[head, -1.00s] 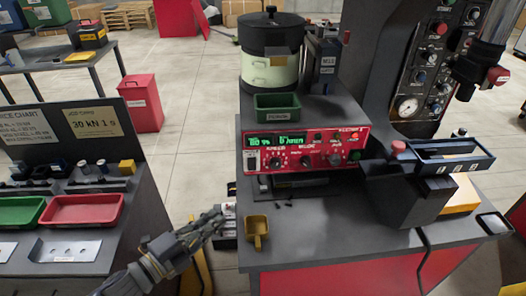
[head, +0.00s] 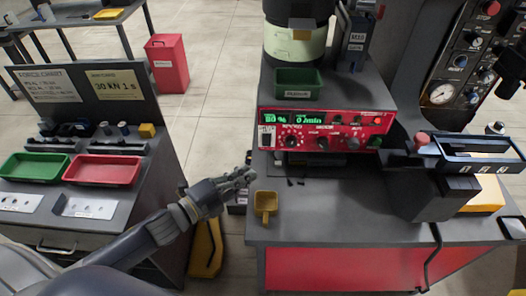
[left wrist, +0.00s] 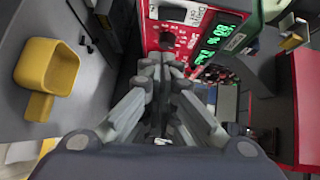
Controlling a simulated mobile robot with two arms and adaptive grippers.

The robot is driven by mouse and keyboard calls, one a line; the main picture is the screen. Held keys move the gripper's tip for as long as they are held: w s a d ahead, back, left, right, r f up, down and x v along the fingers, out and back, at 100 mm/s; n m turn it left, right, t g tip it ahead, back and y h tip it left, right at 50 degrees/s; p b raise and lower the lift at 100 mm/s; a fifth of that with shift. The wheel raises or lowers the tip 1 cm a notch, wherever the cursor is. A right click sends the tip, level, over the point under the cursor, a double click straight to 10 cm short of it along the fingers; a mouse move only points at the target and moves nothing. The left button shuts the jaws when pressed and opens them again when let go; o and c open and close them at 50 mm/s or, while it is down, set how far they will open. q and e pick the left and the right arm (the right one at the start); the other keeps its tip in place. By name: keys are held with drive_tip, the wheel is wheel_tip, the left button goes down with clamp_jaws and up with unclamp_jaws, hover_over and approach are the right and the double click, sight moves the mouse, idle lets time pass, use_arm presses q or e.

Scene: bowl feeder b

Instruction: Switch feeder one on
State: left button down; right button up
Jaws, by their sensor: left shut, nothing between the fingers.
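The red feeder control box (head: 325,130) stands on the grey bench under the bowl feeder (head: 297,42). Its front has a lit green display, several knobs and a switch (head: 267,137) at the left end. The box also shows in the left wrist view (left wrist: 180,35), close beyond my fingers. My left gripper (head: 250,174) is shut and empty, left of and a little below the box's left end, apart from it in the head view. In the left wrist view the closed fingertips (left wrist: 162,60) point toward the panel. My right gripper is not in view.
A yellow scoop (head: 265,205) lies at the bench's front left, below my left gripper. A green bin (head: 298,82) sits above the box. A dark tray fixture (head: 475,155) stands at right. A second bench holds a red tray (head: 103,170) and a green tray (head: 35,170).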

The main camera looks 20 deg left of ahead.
sight(267, 140)
use_arm(q)
drive_tip(key=w+d+f+p, duration=0.1)
drive_tip(key=w+d+p, duration=0.1)
drive_tip(key=w, duration=0.7)
drive_tip(key=shift+w+d+p, duration=0.15)
drive_tip(key=shift+w+p, duration=0.2)
drive_tip(key=shift+p, duration=0.1)
drive_tip(key=shift+w+f+m+t+b, duration=0.2)
drive_tip(key=shift+w+m+t+b, duration=0.15)
drive_tip(key=shift+b, duration=0.9)
